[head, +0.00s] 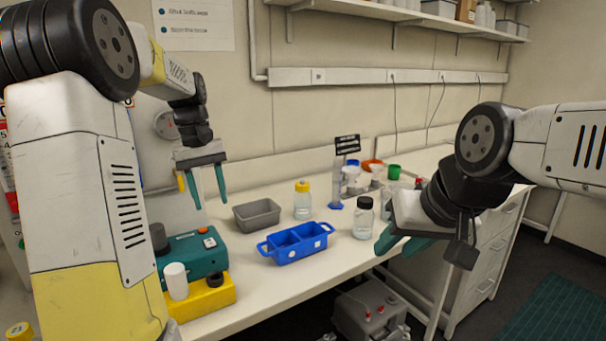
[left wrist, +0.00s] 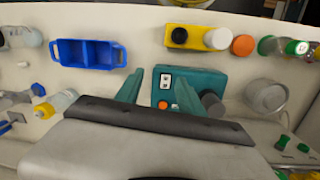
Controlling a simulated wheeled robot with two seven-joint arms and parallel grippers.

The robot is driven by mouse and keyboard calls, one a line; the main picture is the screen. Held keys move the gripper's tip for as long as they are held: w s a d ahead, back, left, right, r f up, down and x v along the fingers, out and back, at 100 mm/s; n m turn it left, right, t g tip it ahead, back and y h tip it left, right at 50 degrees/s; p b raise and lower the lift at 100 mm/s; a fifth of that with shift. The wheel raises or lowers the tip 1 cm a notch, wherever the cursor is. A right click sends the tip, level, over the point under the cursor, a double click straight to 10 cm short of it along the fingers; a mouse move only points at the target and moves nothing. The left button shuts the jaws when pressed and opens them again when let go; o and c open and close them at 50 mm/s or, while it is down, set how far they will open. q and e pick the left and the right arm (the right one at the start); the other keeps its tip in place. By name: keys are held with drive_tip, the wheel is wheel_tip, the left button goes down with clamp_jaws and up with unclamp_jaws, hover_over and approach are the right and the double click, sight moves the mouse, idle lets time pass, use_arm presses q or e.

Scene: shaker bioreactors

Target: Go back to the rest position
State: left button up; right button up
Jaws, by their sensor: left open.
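My left gripper (head: 208,198) hangs open and empty, fingers down, above the back left of the bench, near the wall. In the left wrist view its two teal fingers (left wrist: 158,92) stand apart, with the teal device (left wrist: 210,82) behind and beside them. My right gripper (head: 400,240) is at the right, near the bench's front edge, its teal fingers pointing left. It is seen from the side, so its opening is unclear. No object shows in it.
The teal device (head: 190,252) and yellow block (head: 208,298) stand at the left. A grey bin (head: 257,215), blue tray (head: 294,243), yellow-capped bottle (head: 303,202) and dark-capped bottle (head: 363,218) stand mid-bench. The dark-capped bottle is close to my right gripper.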

use_arm(q)
drive_tip(key=s+d+m+t, duration=0.2)
drive_tip(key=s+d, duration=0.3)
drive_tip(key=s, duration=0.5)
drive_tip(key=s+d+r+m+t, duration=0.1)
drive_tip(key=s+d+m+t, duration=0.2)
drive_tip(key=s, duration=0.8)
drive_tip(key=shift+s+d+r+m+t+h, duration=0.15)
drive_tip(key=shift+d+r+m+t+h, duration=0.2)
drive_tip(key=shift+d+t, duration=0.6)
